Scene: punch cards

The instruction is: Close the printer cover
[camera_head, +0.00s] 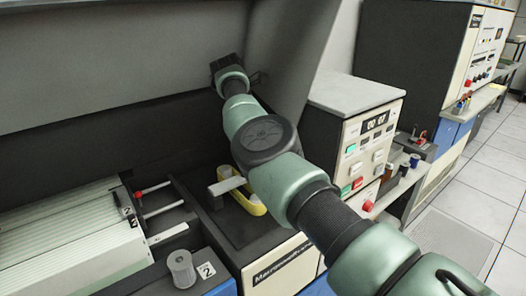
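The printer cover is the large grey panel (110,55) across the top left. It stands raised, with the dark inside of the printer (100,150) open beneath it. My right arm reaches in from the lower right across the printer. My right gripper (224,64) is at the cover's inner face, near its right side. I cannot tell whether it touches the cover, and its fingers are too dark and small to read. My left gripper is not in view.
A stack of paper or cards (70,240) lies at left, with red-tipped rods (150,188) beside it. A grey spool (181,268) stands in front. A yellow tray (252,205) lies partly behind my arm. A control box with buttons (365,150) stands right. Floor (480,205) is clear.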

